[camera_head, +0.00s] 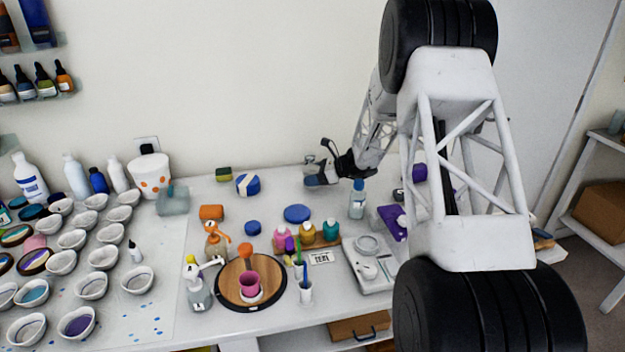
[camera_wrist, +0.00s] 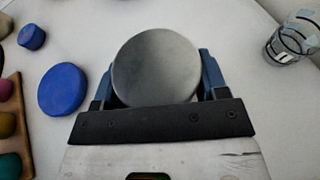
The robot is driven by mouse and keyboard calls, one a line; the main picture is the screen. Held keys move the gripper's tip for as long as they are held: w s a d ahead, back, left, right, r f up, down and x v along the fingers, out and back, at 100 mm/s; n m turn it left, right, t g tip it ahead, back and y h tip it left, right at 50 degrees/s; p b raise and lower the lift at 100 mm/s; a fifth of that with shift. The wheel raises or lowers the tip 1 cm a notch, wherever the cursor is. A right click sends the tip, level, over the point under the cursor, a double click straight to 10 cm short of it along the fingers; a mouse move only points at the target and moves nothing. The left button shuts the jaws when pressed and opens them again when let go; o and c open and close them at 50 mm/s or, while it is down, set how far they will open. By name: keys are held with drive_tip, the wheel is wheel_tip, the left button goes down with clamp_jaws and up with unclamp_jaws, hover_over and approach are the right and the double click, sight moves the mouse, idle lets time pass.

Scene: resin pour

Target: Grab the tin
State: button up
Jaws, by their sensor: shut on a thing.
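The tin (camera_wrist: 156,68) shows in the wrist view as a round grey metal top, seen from above. My gripper (camera_wrist: 155,82) is shut on it, with one blue finger against its left side and the other against its right. In the head view my gripper (camera_head: 324,174) is at the back of the white table, near the wall. There the tin is small and largely hidden by the fingers. I cannot tell whether it touches the table.
A blue disc (camera_wrist: 63,90) and a smaller blue disc (camera_wrist: 32,37) lie left of the tin. A clear glass (camera_wrist: 292,42) stands to the right. A blue-capped bottle (camera_head: 357,198) stands near my gripper. Several bowls (camera_head: 91,286) crowd the table's left side.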

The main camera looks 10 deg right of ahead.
sight(313, 169)
wheel_tip(313, 169, up, 9)
drive_tip(key=shift+f, duration=0.15)
